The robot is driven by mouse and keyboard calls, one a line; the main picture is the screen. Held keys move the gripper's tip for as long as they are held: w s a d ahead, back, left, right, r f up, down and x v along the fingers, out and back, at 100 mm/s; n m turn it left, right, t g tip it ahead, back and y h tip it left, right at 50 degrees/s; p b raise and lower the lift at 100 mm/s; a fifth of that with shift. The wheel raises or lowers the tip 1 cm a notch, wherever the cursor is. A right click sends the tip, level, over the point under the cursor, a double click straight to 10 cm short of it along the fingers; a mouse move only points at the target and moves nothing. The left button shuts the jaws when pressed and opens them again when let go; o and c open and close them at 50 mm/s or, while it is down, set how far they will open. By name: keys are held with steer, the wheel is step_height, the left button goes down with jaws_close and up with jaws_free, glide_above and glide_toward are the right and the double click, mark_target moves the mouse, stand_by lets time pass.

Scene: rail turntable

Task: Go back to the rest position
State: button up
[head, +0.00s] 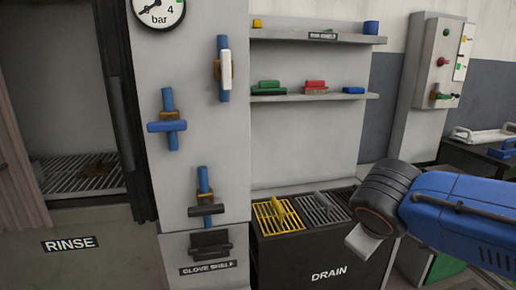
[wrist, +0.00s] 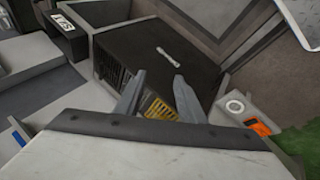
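My gripper (wrist: 158,80) shows in the wrist view as two grey fingers set apart, with nothing between them. The dark drain bin and part of its yellow grate (wrist: 158,108) show beyond the fingers. In the head view my blue arm reaches in from the right, with a black joint and a pale end piece in front of the drain bin's right side. The fingers cannot be made out there.
The drain bin (head: 318,262) has yellow and grey grates on top. Shelves (head: 315,97) behind hold small coloured blocks. A control box (head: 437,70) and a white tray (head: 482,134) are right. The rinse bay (head: 85,175) is left.

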steer(key=s+d+f+m+g+y, duration=0.1)
steer(key=s+d+f+m+y, duration=0.2)
steer(key=s+f+m, duration=0.4)
steer(key=shift+s+d+f, duration=0.2)
steer(key=shift+s+d, duration=0.15)
steer(key=shift+s, duration=0.75)
